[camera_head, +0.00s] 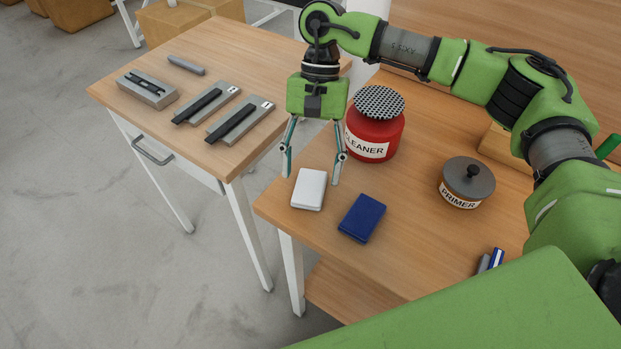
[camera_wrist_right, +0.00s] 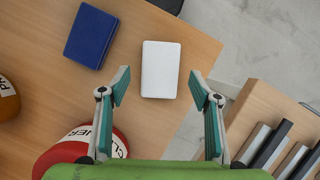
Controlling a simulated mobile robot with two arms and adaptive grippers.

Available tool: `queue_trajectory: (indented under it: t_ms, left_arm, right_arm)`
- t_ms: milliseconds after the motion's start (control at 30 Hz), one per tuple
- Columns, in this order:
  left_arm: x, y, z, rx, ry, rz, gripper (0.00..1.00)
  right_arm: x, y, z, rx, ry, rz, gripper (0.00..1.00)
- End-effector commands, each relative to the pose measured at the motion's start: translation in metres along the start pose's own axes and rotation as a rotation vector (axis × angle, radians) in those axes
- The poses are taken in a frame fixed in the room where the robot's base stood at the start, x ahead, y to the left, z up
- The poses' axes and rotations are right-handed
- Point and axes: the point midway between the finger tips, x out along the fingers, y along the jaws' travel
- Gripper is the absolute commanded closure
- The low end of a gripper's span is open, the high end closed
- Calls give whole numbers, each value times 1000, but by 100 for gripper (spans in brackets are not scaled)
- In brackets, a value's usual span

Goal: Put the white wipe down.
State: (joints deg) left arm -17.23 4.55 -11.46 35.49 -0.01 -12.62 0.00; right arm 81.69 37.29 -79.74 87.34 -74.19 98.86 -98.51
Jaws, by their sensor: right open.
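The white wipe (camera_head: 309,189) is a small white block lying flat on the right-hand wooden table, near its left corner. It also shows in the right wrist view (camera_wrist_right: 160,69), ahead of and between the two fingertips. My right gripper (camera_head: 313,166) is open and empty, with its fingers pointing down above and just behind the wipe. No contact with the wipe shows. In the right wrist view, the right gripper (camera_wrist_right: 160,95) has its fingers wide apart. My left gripper is not in view.
A dark blue block (camera_head: 362,218) lies right of the wipe. The red cleaner pot (camera_head: 374,138) stands close behind the right gripper, and the primer pot (camera_head: 467,183) farther right. The left table (camera_head: 222,62) holds several grey parts. A gap separates the tables.

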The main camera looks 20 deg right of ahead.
Motion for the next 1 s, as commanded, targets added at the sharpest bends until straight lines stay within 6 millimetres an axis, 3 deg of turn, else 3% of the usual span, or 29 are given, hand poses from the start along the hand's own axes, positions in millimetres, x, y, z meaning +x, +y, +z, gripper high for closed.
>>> queue_trajectory:
  t_ms: [200, 400, 600, 1000]
  left_arm:
    - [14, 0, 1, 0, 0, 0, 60]
    - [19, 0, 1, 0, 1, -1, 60]
    - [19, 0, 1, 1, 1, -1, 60]
    - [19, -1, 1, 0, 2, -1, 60]
  right_arm:
    - [-48, -1, -2, 0, 3, -4, 42]
    - [-80, -1, -1, -1, 1, -2, 42]
    - [-91, 0, 0, -1, 0, 0, 42]
    - [-91, 0, 0, -1, 0, 0, 42]
